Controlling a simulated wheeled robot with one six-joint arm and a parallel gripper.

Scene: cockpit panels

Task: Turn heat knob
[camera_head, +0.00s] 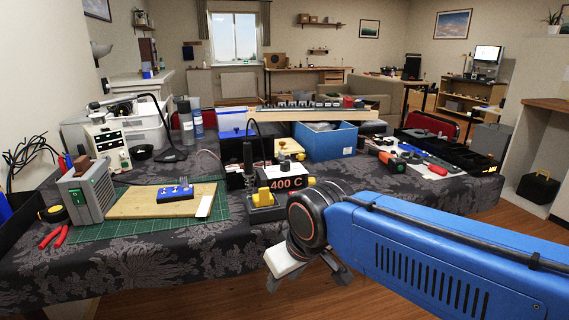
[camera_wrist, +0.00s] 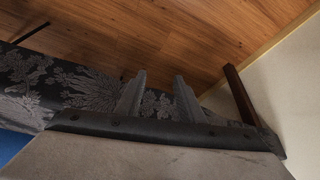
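The soldering station (camera_head: 287,184) stands near the front edge of the cloth-covered table, its front showing "400 C". Its heat knob cannot be clearly made out at this size. A soldering iron stand with yellow parts (camera_head: 265,197) is beside it on the left, with a black iron upright in it. My gripper (camera_head: 308,279) hangs in front of the table edge, below and apart from the station. In the wrist view my gripper (camera_wrist: 160,92) has its two fingers apart with nothing between them. The station is not in the wrist view.
A green mat (camera_head: 150,228) with a wooden board (camera_head: 130,203) and blue part (camera_head: 175,193) lies left of the station. A blue bin (camera_head: 326,142) stands behind it. A power tool (camera_head: 385,157) and black trays are to the right. Wooden floor is open before the table.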

